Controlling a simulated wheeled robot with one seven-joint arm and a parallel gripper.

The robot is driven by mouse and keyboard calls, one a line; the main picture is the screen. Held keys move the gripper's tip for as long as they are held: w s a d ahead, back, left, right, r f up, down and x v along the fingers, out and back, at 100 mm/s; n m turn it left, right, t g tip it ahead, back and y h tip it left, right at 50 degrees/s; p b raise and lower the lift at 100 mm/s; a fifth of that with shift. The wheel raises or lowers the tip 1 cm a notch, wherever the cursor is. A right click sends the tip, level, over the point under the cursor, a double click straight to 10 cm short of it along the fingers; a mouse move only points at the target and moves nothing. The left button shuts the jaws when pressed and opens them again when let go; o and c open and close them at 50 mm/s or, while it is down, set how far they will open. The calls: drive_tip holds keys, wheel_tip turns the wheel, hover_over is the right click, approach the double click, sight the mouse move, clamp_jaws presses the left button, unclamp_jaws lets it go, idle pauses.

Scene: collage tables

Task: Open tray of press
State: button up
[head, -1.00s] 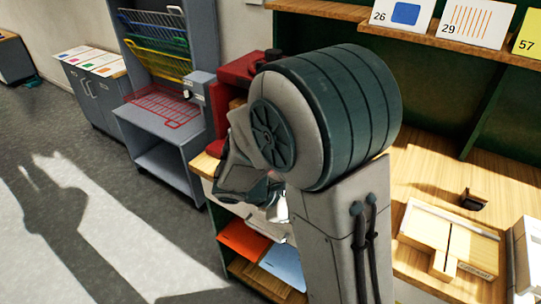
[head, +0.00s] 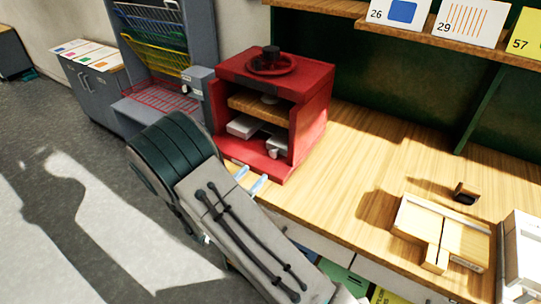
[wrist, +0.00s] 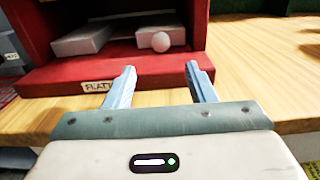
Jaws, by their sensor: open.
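The red press (head: 312,125) is an open-fronted box on the wooden bench, with a round handwheel (head: 270,62) on top. Inside, under a wooden plate (head: 258,106), lie a grey block (head: 243,126) and a grey piece with a pale round knob (head: 274,152). The knob (wrist: 161,42) faces me in the wrist view, beside the grey block (wrist: 82,40). Which part is the tray is not clear. My gripper (wrist: 161,72) is open and empty, in front of the press's red front ledge, its fingers spread either side of the knob's line and short of it.
The bench top (head: 345,170) right of the press is clear up to a wooden jig (head: 445,230). A grey rack with coloured wire shelves (head: 160,50) stands left of the press. A shelf with numbered cards (head: 400,10) runs above the bench.

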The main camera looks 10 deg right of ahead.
sight(272, 155)
drive_tip(key=p+x, duration=0.2)
drive_tip(key=x, duration=0.8)
drive_tip(key=shift+w+d, duration=0.2)
